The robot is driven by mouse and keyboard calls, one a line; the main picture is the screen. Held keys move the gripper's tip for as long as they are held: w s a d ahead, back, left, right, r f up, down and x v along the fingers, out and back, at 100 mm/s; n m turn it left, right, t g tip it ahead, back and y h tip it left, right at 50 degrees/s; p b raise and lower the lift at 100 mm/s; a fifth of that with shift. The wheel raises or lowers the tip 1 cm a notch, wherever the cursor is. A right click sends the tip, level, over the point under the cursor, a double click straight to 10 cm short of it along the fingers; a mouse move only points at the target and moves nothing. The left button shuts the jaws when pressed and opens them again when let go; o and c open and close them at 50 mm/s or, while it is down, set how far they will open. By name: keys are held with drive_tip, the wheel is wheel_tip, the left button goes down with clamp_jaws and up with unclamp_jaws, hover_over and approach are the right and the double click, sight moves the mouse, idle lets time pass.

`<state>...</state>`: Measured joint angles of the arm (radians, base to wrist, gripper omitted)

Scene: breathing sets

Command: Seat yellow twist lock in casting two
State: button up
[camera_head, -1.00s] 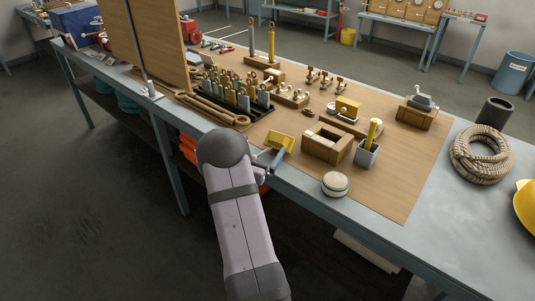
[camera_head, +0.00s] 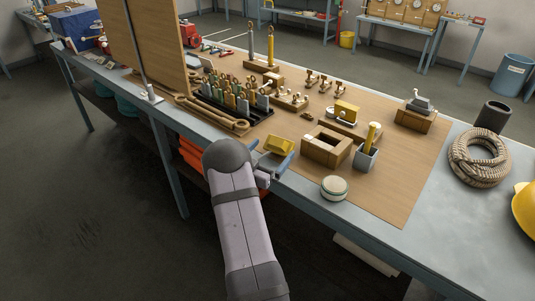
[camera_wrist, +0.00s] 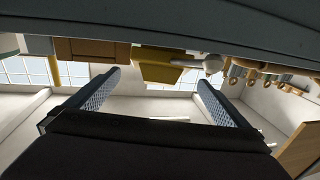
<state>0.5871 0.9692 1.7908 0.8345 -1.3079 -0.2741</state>
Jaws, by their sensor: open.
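A yellow block-like piece (camera_head: 278,146) sits near the table's front edge, beside a wooden block with a square opening (camera_head: 313,151). Another yellow piece (camera_head: 346,107) is on a low wooden stand farther back. I cannot tell which yellow piece is the twist lock, or which block is casting two. My gripper (camera_head: 274,164) is open at the front edge, close in front of the near yellow piece. In the wrist view, my gripper (camera_wrist: 155,98) has its fingers spread with nothing seen held between them. A yellow block (camera_wrist: 160,65) shows beyond them.
A grey cup with a yellow handle (camera_head: 366,158) and a round pale tin (camera_head: 334,187) stand right of the wooden block. A dark rack of tools (camera_head: 228,117) lies left. A rope coil (camera_head: 481,155) is at the far right. The brown mat is clear at front right.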

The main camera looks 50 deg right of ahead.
sight(275, 147)
drive_tip(key=shift+w+d+p, duration=0.25)
drive_tip(key=shift+d+p, duration=0.15)
drive_tip(key=shift+d, duration=0.8)
drive_tip(key=shift+w+d+p, duration=0.2)
drive_tip(key=shift+d+p, duration=0.15)
drive_tip(key=shift+d, duration=0.85)
drive_tip(key=shift+c, duration=0.3)
drive_tip(key=shift+s, duration=0.1)
drive_tip(key=c, duration=1.5)
